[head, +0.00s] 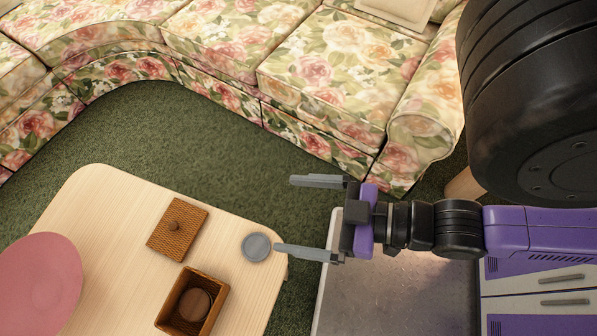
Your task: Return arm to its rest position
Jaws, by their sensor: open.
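My gripper (312,215) is open and empty. Its two grey fingers are wide apart and point left in the head view. One finger is over the green carpet, and the other tip is close to a small grey round dish (256,247) on the table in the picture; I cannot tell whether they touch. My black and purple arm reaches in from the right side.
A light wooden table (110,215) holds a pink plate (38,283), a woven lid (177,229) with a knob, and an open woven box (191,303) with a brown round thing inside. A floral sofa (300,60) stands behind. Green carpet (180,140) between them is clear.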

